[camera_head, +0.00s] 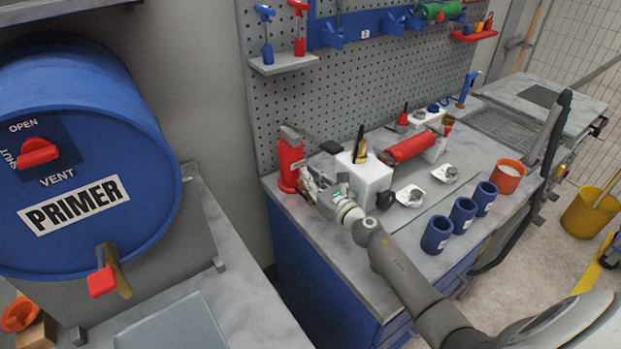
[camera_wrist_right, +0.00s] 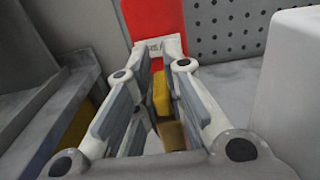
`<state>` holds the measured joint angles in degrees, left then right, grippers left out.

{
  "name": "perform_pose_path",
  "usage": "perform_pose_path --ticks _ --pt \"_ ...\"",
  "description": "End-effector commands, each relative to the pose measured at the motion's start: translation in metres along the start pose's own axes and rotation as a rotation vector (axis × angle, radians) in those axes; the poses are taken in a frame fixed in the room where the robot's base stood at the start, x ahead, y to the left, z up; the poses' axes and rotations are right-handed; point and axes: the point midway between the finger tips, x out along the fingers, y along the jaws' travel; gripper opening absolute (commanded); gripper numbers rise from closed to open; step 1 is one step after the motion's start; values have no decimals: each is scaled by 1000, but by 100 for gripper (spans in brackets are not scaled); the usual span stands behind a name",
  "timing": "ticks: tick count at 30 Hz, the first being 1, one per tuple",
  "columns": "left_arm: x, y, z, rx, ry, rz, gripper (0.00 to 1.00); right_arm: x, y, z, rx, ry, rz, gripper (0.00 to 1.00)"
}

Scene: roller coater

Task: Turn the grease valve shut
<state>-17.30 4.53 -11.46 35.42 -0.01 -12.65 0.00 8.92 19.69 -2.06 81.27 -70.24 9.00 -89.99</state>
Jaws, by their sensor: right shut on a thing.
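My right gripper (camera_head: 310,188) is at the cylinder's lower right side. In the wrist view its fingers close around a small yellow piece (camera_wrist_right: 162,94), which looks like the grease valve's handle. In the head view the gripper hides this piece, so its turned position cannot be told. My left gripper is not in view.
A white block (camera_head: 370,181) stands just right of my right gripper. Several blue cups (camera_head: 463,215) and a red roller (camera_head: 410,147) are on the bench (camera_head: 335,247). A blue primer drum (camera_head: 95,170) with red handles is at the left. A pegboard (camera_head: 350,85) rises behind.

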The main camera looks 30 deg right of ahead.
Motion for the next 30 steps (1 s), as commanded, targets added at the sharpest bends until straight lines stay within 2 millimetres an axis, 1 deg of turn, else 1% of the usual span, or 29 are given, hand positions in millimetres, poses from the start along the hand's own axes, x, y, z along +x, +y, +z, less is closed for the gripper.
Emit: perform_pose_path --ticks 7,14,23,30 --pt "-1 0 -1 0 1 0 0 0 1 0 1 0 -20 0" --pt "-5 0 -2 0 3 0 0 0 2 1 2 0 -125 0" --pt "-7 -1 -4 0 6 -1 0 1 2 0 7 0 -384 0" --pt "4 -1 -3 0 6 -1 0 1 3 -3 5 0 -612 0"
